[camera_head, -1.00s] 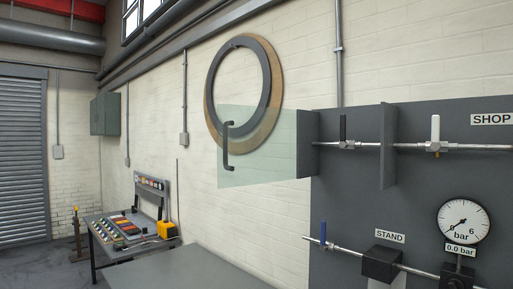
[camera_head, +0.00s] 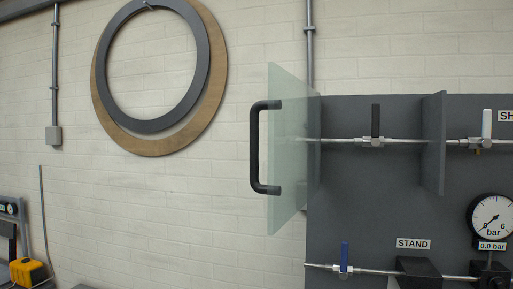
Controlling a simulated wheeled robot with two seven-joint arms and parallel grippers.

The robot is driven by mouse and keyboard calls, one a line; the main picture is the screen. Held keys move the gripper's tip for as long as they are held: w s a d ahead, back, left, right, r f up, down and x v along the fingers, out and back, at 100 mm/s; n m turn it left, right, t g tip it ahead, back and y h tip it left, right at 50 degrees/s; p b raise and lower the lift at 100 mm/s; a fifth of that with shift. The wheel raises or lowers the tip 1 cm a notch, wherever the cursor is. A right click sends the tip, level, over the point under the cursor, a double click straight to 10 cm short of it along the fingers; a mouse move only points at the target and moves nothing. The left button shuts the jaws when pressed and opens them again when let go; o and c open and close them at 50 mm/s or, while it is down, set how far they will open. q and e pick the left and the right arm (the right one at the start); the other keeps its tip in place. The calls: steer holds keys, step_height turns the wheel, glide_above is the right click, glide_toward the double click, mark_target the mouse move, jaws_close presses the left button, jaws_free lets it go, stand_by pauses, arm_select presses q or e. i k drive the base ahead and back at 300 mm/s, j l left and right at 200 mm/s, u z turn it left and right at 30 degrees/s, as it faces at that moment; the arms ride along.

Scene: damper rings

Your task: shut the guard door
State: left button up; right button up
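The guard door (camera_head: 289,150) is a clear, greenish panel at the left edge of the dark grey valve board (camera_head: 365,222). It stands open, sticking out from the board and seen at a steep angle. Its black bow handle (camera_head: 254,148) is on the door's free edge, on the left. Behind the door's line, a pipe runs across the board with a black-levered valve (camera_head: 375,125). Neither of my grippers is in view, and nothing touches the door or its handle.
A grey partition plate (camera_head: 433,143) stands out from the board between the black-levered valve and a white-levered valve (camera_head: 486,125). Lower are a blue-levered valve (camera_head: 344,258) and a gauge (camera_head: 492,218). Large rings (camera_head: 205,75) hang on the wall. A yellow object (camera_head: 28,271) sits lower left.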

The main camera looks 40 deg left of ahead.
mark_target(271, 104)
steer(key=k+j+z, duration=0.1)
steer(key=j, duration=0.35)
steer(key=k+j, duration=0.1)
steer(key=j, duration=0.35)
steer(key=k+j+z, duration=0.15)
steer(key=j, duration=0.7)
steer(key=k+z, duration=0.05)
